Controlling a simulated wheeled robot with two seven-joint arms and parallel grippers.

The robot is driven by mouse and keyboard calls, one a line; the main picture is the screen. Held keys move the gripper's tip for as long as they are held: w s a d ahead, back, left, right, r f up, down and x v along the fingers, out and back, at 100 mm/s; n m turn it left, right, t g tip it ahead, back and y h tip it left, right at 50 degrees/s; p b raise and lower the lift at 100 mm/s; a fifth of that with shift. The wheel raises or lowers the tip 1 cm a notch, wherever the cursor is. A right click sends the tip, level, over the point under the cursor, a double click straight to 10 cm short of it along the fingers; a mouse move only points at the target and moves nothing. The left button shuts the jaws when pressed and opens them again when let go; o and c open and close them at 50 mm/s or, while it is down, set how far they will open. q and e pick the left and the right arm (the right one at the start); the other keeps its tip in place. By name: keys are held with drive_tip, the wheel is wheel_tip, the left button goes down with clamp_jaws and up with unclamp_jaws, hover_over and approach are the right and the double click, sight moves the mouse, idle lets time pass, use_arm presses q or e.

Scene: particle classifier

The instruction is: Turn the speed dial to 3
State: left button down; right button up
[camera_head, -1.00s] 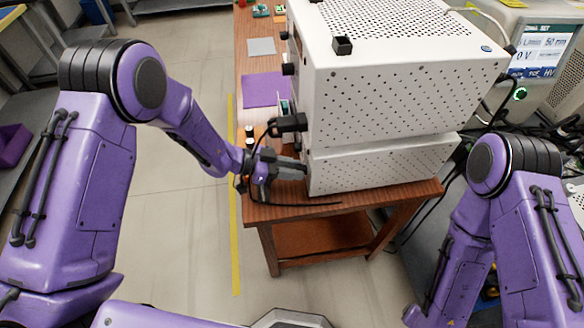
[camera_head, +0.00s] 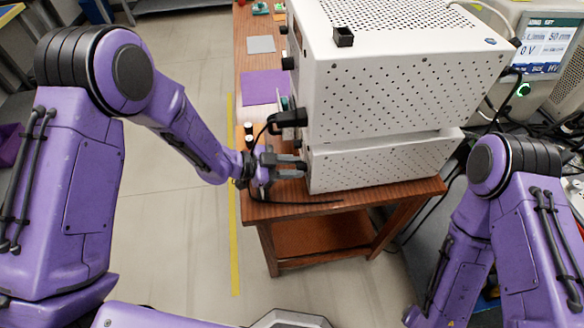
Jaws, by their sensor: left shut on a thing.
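The white perforated machine (camera_head: 400,95) stands on a wooden table, as an upper box on a lower box (camera_head: 385,160). Its front panel faces left and is almost edge-on, so the speed dial and its markings cannot be made out. My left gripper (camera_head: 298,167) is at the front left side of the lower box, its fingers reaching to the panel. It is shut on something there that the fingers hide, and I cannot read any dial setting. My right arm stands at the right; its gripper is out of the picture.
The wooden table (camera_head: 330,198) has a purple sheet (camera_head: 262,88) and a grey square (camera_head: 261,44) beyond my gripper. A small black block (camera_head: 343,37) sits on the machine's top. An instrument with a lit screen (camera_head: 545,50) stands at the right.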

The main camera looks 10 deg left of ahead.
use_arm(q)
drive_tip(key=shift+s+m+t+b, duration=0.1)
drive_tip(key=shift+m+t+b, duration=0.6)
drive_tip(key=shift+m+b, duration=0.5)
drive_tip(key=c, duration=0.8)
unclamp_jaws()
drive_tip(key=shift+c, duration=0.2)
drive_tip(key=b+v, duration=0.1)
drive_tip(key=v, duration=0.9)
drive_tip(key=shift+s+r, duration=0.15)
drive_tip(key=shift+s, duration=0.05)
drive_tip(key=shift+a, duration=0.15)
